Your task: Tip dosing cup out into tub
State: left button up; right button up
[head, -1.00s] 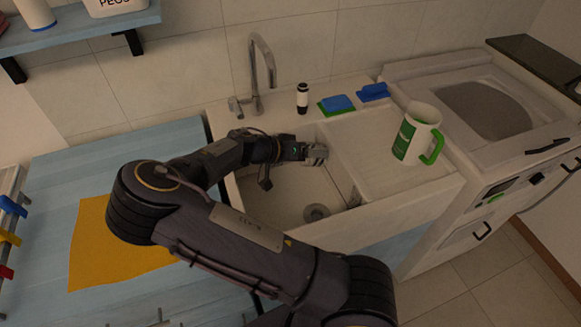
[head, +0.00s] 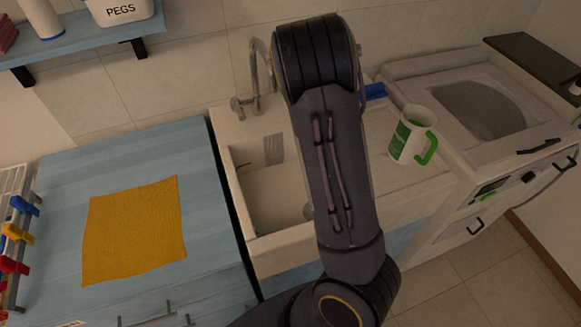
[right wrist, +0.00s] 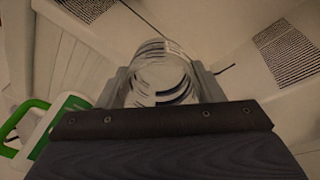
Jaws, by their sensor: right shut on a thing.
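A clear dosing cup (right wrist: 162,68) with dark printed lines sits between the fingers of my right gripper (right wrist: 160,88) in the right wrist view. The gripper is shut on it. Whether anything is inside the cup, and its exact tilt, I cannot tell. In the head view my right arm hides its own gripper and the cup. A white and green tub (head: 407,139) with a green handle stands upright on the ledge right of the sink. Its green handle (right wrist: 20,125) also shows at the left of the right wrist view, beside the cup. My left gripper is not in view.
The white sink (head: 245,170) with its tap (head: 256,75) lies partly behind my arm. A washing machine (head: 475,105) stands at the right. A yellow cloth (head: 132,230) lies on the blue counter (head: 60,185). A shelf (head: 80,42) hangs at upper left.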

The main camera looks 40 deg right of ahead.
jog(key=shift+s+d+r+y, duration=0.15)
jog(key=shift+d+y, duration=0.15)
jog(key=shift+d, duration=0.15)
jog(key=shift+s+d+r+t+y+b, duration=0.1)
jog(key=shift+d+r+t+y+b, duration=0.1)
jog(key=shift+d+t+y+b, duration=0.45)
jog(key=shift+a+r+g+y, duration=0.1)
jog(key=shift+r+g+y, duration=0.15)
jog(key=shift+y, duration=0.1)
notch_tip(320, 180, up, 5)
jog(key=p, duration=0.4)
jog(key=shift+p, duration=0.3)
jog(key=shift+f, duration=0.1)
jog(key=shift+s, duration=0.15)
